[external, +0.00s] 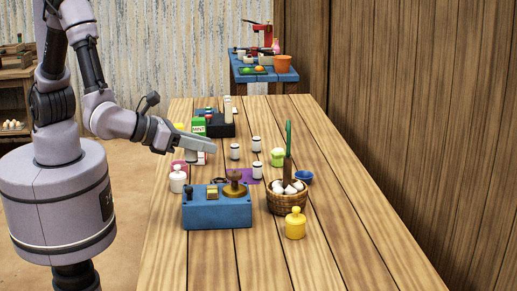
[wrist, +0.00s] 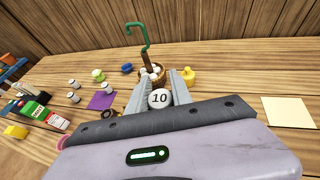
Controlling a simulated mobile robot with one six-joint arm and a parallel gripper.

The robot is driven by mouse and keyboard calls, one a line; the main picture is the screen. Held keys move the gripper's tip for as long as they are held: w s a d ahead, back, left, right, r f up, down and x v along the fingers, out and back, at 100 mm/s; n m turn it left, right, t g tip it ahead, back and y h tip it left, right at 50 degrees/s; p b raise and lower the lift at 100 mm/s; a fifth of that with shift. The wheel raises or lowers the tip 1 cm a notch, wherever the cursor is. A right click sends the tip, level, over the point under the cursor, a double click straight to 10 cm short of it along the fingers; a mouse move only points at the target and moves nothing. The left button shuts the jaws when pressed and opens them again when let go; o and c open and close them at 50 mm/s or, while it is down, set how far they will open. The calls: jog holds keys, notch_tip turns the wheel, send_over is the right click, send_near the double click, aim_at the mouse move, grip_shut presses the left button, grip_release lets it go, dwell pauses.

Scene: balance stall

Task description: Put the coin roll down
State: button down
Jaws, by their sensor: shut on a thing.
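My gripper (external: 211,146) is above the wooden table, on its left side in the external view. In the wrist view its jaws (wrist: 160,78) are shut on a white coin roll (wrist: 159,99), whose round end shows a black "10". Several similar white rolls with dark bands stand upright on the table; one (external: 257,171) is on a purple mat (external: 247,183), and others (external: 235,152) (external: 256,143) stand behind. The underside of the held roll is hidden in the wrist view, so its exact height above the table cannot be told.
A blue bowl (external: 303,178) is right. A cream sheet (wrist: 290,112) lies flat. The table's right side is bare.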

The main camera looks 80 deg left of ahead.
jog(key=w+a+n+g+y, duration=0.1)
jog(key=w+a, duration=0.5)
jog(key=a, duration=0.3)
jog(key=w+a+n+y, duration=0.2)
jog(key=w+a, duration=0.3)
jog(key=a, duration=0.5)
jog(key=w+a+n+g+y, duration=0.1)
jog(key=w+a, duration=0.5)
jog(key=a, duration=0.3)
jog(key=f, duration=1.5)
jog(key=shift+w+d+f+b, duration=0.2)
jog(key=shift+w+f+b, duration=0.15)
jog(key=shift+w, duration=0.05)
jog(key=b, duration=0.4)
send_over(306, 176)
jog(key=w, duration=0.1)
jog(key=shift+w+d+f, duration=0.1)
jog(key=shift+f, duration=0.75)
notch_tip(306, 176, down, 4)
jog(key=shift+r+b, duration=0.25)
jog(key=shift+b, duration=0.45)
jog(key=shift+r, duration=0.2)
jog(key=shift+f, duration=0.1)
jog(key=c, duration=1.1)
grip_release()
jog(key=shift+c, duration=0.2)
